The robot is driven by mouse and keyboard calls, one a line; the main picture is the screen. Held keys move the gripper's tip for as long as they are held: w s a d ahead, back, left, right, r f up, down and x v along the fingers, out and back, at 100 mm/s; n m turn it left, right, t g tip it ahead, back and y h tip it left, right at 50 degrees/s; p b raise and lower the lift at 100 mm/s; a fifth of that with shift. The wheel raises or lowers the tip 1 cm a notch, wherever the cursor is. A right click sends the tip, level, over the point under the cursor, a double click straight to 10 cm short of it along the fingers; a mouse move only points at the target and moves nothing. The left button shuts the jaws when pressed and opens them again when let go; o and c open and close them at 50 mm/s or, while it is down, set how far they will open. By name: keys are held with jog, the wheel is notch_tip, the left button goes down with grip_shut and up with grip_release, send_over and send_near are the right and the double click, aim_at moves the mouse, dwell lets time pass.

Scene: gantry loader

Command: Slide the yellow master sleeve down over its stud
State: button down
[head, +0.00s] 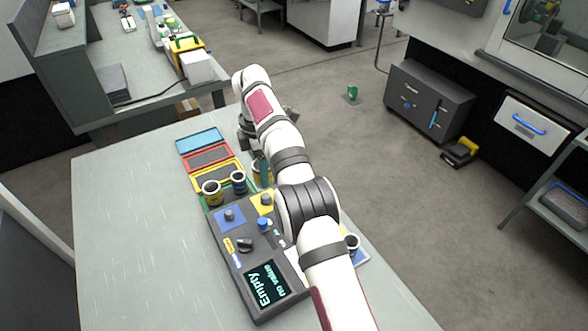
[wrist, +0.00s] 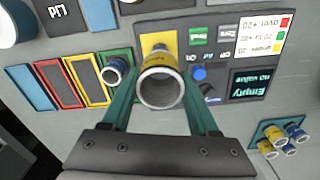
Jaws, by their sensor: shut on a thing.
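My gripper (wrist: 160,105) has teal fingers shut on the yellow master sleeve (wrist: 160,89). In the head view the stud (head: 266,199) stands bare on the yellow pad (head: 257,207). My gripper (head: 260,171) is beyond it, partly hidden by my arm, with the sleeve apart from the stud.
The grey gauge box (head: 236,262) carries a blue pad (head: 225,220) with another stud, a blue knob (head: 263,223) and a display (head: 267,284) reading "Empty, no value". The table's left side is clear.

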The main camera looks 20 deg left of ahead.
aim_at(265, 196)
jog(key=shift+f, duration=3.8)
jog(key=shift+f, duration=0.15)
jog(key=shift+c, duration=0.3)
grip_release()
jog(key=shift+o, duration=0.3)
notch_tip(265, 196, up, 9)
jog(key=shift+d, duration=0.1)
